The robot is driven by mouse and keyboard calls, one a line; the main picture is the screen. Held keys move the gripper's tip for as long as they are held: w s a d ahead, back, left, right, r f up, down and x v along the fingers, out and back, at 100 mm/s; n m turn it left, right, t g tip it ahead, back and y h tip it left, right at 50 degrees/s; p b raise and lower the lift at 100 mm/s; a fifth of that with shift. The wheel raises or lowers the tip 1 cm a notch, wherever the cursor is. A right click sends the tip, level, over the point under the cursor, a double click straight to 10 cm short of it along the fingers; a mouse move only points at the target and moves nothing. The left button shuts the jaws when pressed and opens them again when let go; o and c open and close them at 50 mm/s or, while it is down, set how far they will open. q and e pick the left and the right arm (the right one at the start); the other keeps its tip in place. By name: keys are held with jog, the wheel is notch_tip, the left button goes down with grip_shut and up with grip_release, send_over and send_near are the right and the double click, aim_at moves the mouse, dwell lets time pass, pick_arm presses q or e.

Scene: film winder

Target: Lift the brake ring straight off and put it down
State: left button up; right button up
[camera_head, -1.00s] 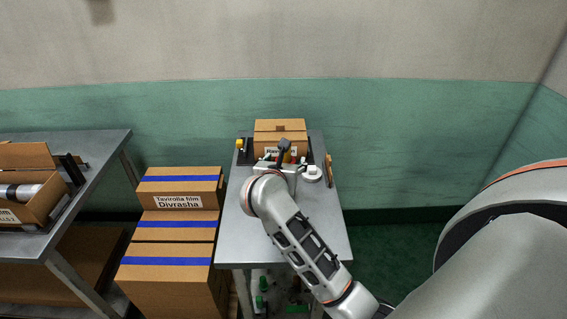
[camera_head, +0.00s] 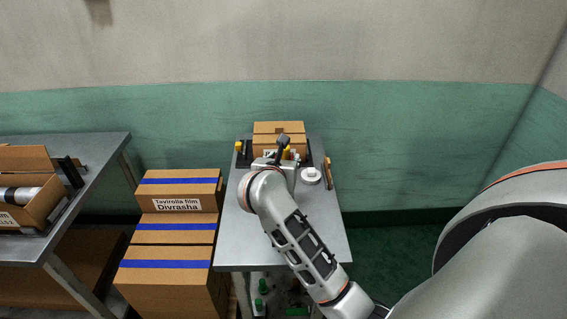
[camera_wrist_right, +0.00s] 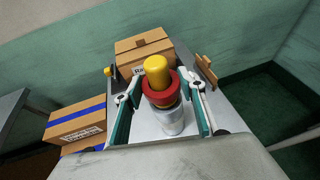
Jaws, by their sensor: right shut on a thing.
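In the right wrist view a red ring (camera_wrist_right: 160,91), which I take for the brake ring, sits around a post with a yellow rounded top (camera_wrist_right: 156,66). A silver cylinder (camera_wrist_right: 170,121) shows below it. My right gripper (camera_wrist_right: 162,86) has one finger on each side of the ring and is shut on it. The finger contact itself is hard to make out. In the head view my right gripper (camera_head: 278,160) is over the far part of the metal table (camera_head: 240,235), and hides most of the ring and post. My left gripper is not in view.
A cardboard box (camera_head: 279,129) stands at the table's back. A white round piece (camera_head: 311,175) and a brown wooden-looking piece (camera_head: 328,172) are right of the gripper. Stacked boxes (camera_head: 175,232) stand left of the table. The table's near part is clear beside my arm.

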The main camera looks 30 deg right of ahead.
jog(key=shift+r, duration=3.4)
jog(key=shift+a, duration=0.1)
